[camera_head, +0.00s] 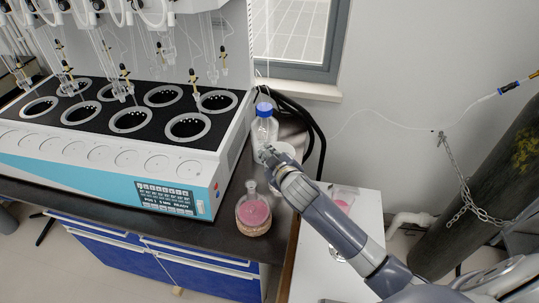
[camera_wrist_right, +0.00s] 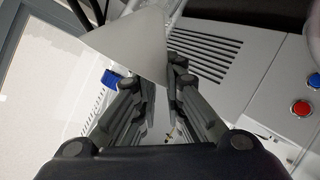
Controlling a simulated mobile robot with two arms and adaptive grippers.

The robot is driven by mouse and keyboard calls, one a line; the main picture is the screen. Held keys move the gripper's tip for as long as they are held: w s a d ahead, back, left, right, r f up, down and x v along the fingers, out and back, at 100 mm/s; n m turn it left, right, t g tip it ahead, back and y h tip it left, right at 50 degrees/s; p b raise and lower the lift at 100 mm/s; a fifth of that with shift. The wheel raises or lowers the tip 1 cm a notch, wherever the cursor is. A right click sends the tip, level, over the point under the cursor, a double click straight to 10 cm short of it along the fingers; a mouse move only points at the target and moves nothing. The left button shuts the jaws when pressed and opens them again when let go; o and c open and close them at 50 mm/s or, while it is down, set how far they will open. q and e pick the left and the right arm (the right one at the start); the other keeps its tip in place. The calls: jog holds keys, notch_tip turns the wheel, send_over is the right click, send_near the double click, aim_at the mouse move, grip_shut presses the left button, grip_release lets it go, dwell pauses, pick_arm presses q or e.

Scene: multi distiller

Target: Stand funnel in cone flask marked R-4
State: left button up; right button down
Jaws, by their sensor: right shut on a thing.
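My right gripper (camera_head: 268,155) is shut on a pale funnel (camera_head: 284,149), held in the air over the right end of the bench. In the right wrist view the funnel (camera_wrist_right: 128,44) is a plain white cone between the fingertips (camera_wrist_right: 156,75). A cone flask with pink liquid (camera_head: 254,214) stands upright on the dark bench, in front of and left of the gripper. No label can be read on it. A second vessel with pink contents (camera_head: 343,199) shows on the white table, partly hidden by my right arm. My left gripper is out of view.
A clear bottle with a blue cap (camera_head: 264,111) stands close behind the gripper. The white and blue distiller (camera_head: 185,185) with hanging glassware fills the left. A white table (camera_head: 311,262) adjoins the bench. A dark gas cylinder (camera_head: 490,180) stands at the right.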

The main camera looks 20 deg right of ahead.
jog(key=c, duration=1.6)
grip_release()
jog(key=shift+s, duration=0.15)
jog(key=v, duration=1.1)
jog(key=shift+s+r, duration=0.2)
jog(key=shift+s, duration=0.15)
jog(key=shift+f, duration=0.1)
